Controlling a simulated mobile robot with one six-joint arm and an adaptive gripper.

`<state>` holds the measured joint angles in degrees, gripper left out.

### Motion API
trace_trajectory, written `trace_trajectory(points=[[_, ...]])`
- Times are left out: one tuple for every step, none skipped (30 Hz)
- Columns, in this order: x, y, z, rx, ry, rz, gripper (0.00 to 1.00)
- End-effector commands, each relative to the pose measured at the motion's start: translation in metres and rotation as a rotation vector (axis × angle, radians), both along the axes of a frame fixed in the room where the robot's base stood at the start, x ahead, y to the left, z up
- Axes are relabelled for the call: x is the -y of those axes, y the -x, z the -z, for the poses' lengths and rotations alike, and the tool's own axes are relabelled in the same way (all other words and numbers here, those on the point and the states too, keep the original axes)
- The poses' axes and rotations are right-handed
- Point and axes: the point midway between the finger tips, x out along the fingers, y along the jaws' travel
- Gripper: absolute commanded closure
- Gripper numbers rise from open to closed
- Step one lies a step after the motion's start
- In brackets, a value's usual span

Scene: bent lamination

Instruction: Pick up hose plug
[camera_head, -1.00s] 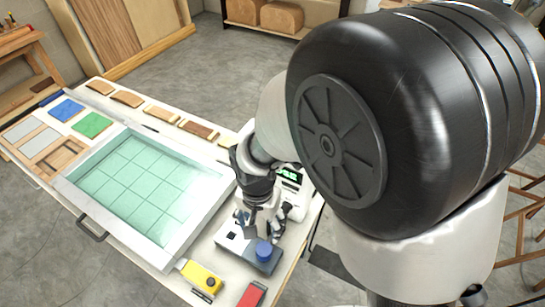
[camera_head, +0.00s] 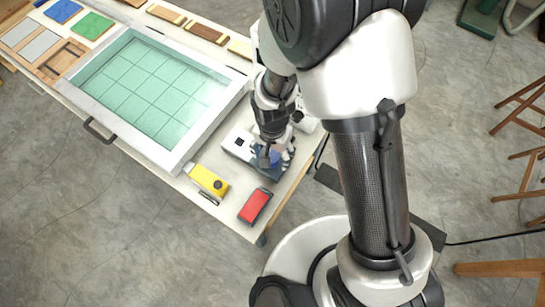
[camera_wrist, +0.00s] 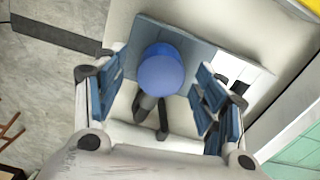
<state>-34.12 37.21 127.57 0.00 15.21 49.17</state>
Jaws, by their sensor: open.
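The hose plug appears to be the round blue-topped piece (camera_wrist: 160,72), seen from above in the wrist view. It stands on a grey-blue plate (camera_wrist: 197,48), with dark stubs below it. In the head view the blue piece (camera_head: 275,158) is partly hidden by my gripper. My gripper (camera_wrist: 160,82) is open, with one blue-padded finger on the left of the blue piece and one on the right. Gaps show on both sides. In the head view my gripper (camera_head: 268,155) is right over the plate. I cannot tell its exact height.
A yellow device (camera_head: 210,180) and a red box (camera_head: 255,206) lie near the table's front edge. A white-framed tray (camera_head: 178,160) with a green grid bottom fills the table's middle. Coloured and wooden sample pieces lie beyond it. The bench edge is close to the plate.

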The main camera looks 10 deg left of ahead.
Motion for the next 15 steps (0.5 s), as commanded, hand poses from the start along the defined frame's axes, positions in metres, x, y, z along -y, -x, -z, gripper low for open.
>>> trace_trajectory(points=[[0.0005,0.0008,0.0114,-0.004,0.002,0.0,0.35],[0.0003,0.0005,0.0149,-0.002,0.001,0.0,0.35],[0.0001,0.0003,0.0185,-0.001,0.001,0.0,0.35],[0.0001,0.0004,0.0202,-0.001,0.001,0.0,0.35],[0.0,0.0003,0.021,-0.001,0.001,0.0,0.35],[-0.0002,0.0002,0.021,-0.001,0.001,0.0,0.35],[-0.0002,0.0,0.0205,0.0,0.0,-0.001,0.35],[-0.0002,0.0,0.0201,0.0,0.0,-0.001,0.35],[-0.0003,0.0,0.0199,0.0,0.0,-0.001,0.35],[-0.0003,0.0,0.0198,0.0,0.0,-0.001,0.35],[-0.0003,0.0,0.0197,0.0,0.0,-0.001,0.36],[-0.0003,0.0,0.0197,0.0,0.0,-0.001,0.39],[-0.0003,0.0,0.0197,0.0,0.0,-0.001,0.41],[-0.0003,0.0,0.0196,0.0,0.0,-0.001,0.43],[-0.0003,0.0,0.0196,0.0,0.0,-0.001,0.45]])
